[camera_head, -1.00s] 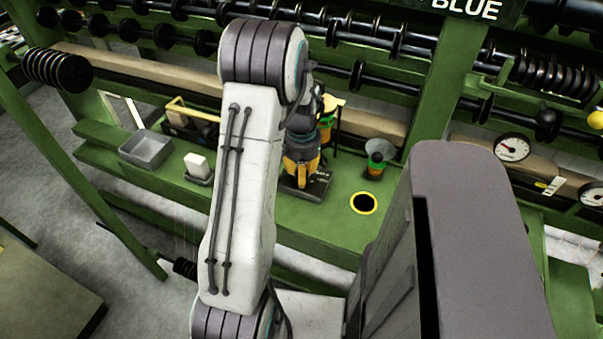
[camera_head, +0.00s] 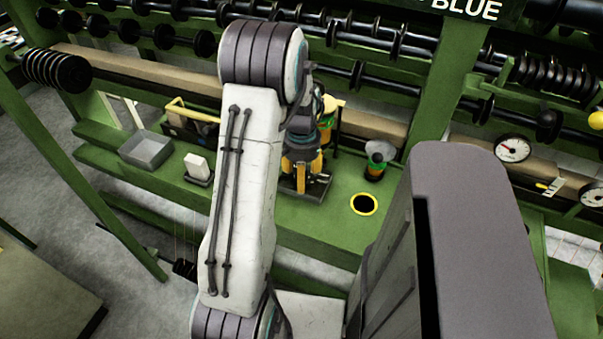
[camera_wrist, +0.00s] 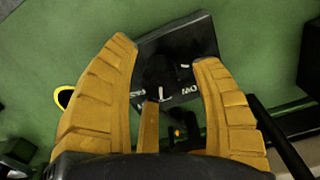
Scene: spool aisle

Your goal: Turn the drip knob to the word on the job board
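The drip knob (camera_wrist: 162,72) is a dark knob on a dark base plate (camera_wrist: 205,42). The plate carries pale lettering, partly hidden by my fingers and too cut off to read fully. In the head view my gripper (camera_head: 301,180) points down over the same plate (camera_head: 321,187) on the green bench, and the knob is hidden there. A sign at the top reads BLUE (camera_head: 468,8); I cannot tell whether it is the job board.
On the green bench stand a grey tray (camera_head: 146,148), a white block on a dark base (camera_head: 197,167) and a dark cup with a funnel (camera_head: 376,163). A yellow-rimmed hole (camera_head: 364,204) lies to the right. Gauges (camera_head: 512,148) and spool rods line the back.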

